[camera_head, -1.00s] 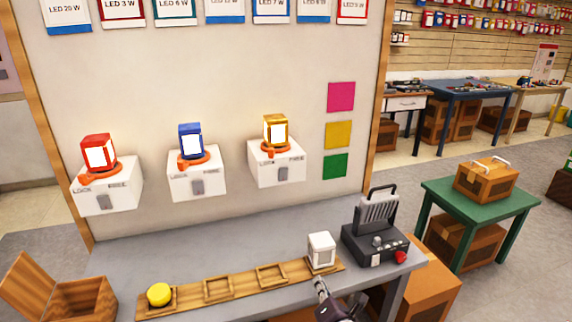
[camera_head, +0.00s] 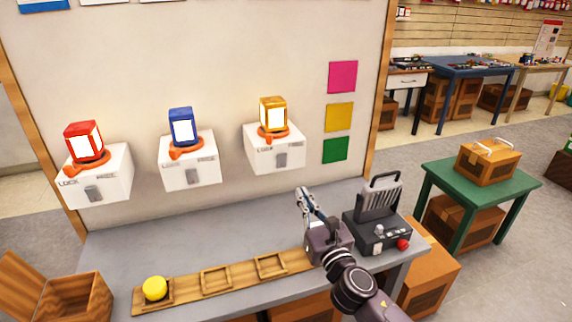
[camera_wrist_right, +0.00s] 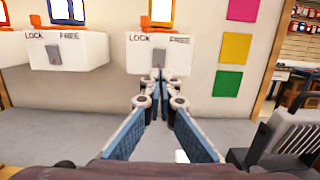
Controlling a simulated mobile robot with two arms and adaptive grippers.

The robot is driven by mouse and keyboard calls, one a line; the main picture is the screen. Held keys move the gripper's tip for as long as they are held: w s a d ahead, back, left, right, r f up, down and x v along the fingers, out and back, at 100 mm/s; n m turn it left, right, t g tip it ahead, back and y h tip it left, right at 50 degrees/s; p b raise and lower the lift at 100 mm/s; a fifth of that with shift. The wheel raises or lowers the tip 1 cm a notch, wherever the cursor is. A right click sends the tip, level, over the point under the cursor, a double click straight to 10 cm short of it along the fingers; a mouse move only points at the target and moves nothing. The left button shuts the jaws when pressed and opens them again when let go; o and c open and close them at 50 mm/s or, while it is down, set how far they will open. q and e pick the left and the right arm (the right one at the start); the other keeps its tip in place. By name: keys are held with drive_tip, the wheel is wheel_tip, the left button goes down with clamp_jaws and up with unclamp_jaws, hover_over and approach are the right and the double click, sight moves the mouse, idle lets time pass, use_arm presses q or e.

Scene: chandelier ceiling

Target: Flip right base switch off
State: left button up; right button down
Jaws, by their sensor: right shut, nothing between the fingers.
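The right base (camera_head: 274,148) is a white wall-mounted box with a grey switch (camera_head: 282,159) on its front and a lit yellow lamp (camera_head: 274,115) in an orange ring on top. In the right wrist view the same base (camera_wrist_right: 161,57) carries LOCK and FREE labels, and the fingertips hide part of its switch. My right gripper (camera_head: 303,192) is below and slightly right of this base, above the bench. Its fingers are shut and empty, pointing toward the base; it also shows in the wrist view (camera_wrist_right: 160,78). My left gripper is not in view.
A blue lamp (camera_head: 182,127) and a red lamp (camera_head: 84,143) sit on similar bases to the left. A wooden tray (camera_head: 190,288) with a yellow ball (camera_head: 155,289) lies on the grey bench. A black device (camera_head: 377,230) stands right of my arm.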

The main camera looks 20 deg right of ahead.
sight(283, 157)
drive_tip(key=w, duration=0.4)
drive_tip(key=w+r, duration=0.1)
drive_tip(key=w, duration=0.4)
drive_tip(key=w+p, duration=0.1)
drive_tip(key=w, duration=0.3)
drive_tip(key=shift+w+a+r, duration=0.25)
drive_tip(key=shift+w+r, duration=0.05)
drive_tip(key=shift+w, duration=0.05)
drive_tip(key=shift+r+p, duration=0.25)
drive_tip(key=shift+p, duration=0.4)
drive_tip(key=r+g+p, duration=0.1)
drive_tip(key=p, duration=0.3)
drive_tip(key=shift+w, duration=0.3)
drive_tip(key=shift+f, duration=0.3)
drive_tip(key=shift+d, duration=0.1)
